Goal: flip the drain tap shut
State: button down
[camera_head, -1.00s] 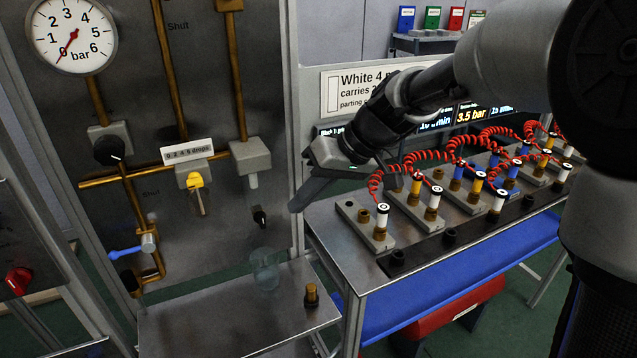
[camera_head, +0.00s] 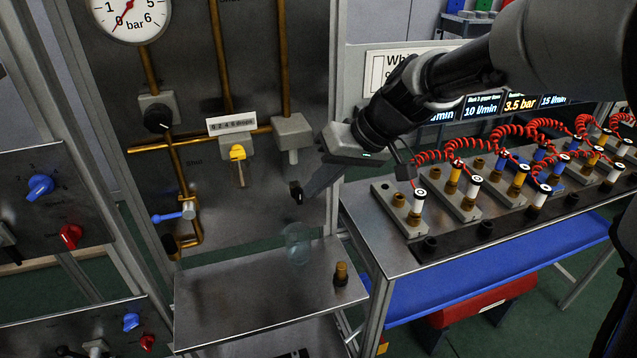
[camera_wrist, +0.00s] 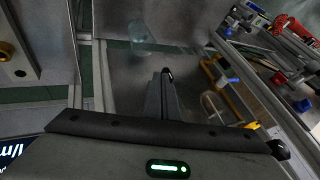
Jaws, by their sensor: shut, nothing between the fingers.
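A tap with a blue lever (camera_head: 173,216) is fixed to a brass pipe low on the left of the steel panel. Its lever points left, nearly level. It also shows in the wrist view as a blue lever (camera_wrist: 231,80), right of my fingers. No readable label shows whether it is the drain tap. My gripper (camera_head: 309,193) is shut and empty. It is in front of the panel's right side, well to the right of the blue lever and apart from it.
A clear glass (camera_head: 297,243) and a brass fitting (camera_head: 341,274) stand on a steel shelf (camera_head: 240,300) below. A bench with red coiled leads (camera_head: 505,135) stands right. The space before the panel's left side looks clear.

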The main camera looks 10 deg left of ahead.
jog(key=shift+s+a+r+n+t+h+p, duration=0.1)
jog(key=shift+a+r+n+t+h+p, duration=0.15)
jog(key=shift+h, duration=0.2)
jog(key=shift+s+a+r+n+t+h+p, duration=0.1)
jog(key=shift+t+h+p, duration=0.2)
jog(key=shift+h, duration=0.15)
jog(key=h, duration=0.1)
jog(key=t+h, duration=0.1)
jog(key=a+t+h, duration=0.1)
jog(key=shift+s+r+n+h+p, duration=0.2)
jog(key=shift+s+n+h+p, duration=0.1)
jog(key=shift+n+h+p, duration=0.1)
dwell(1.0)
jog(key=shift+r, duration=0.1)
dwell(1.1)
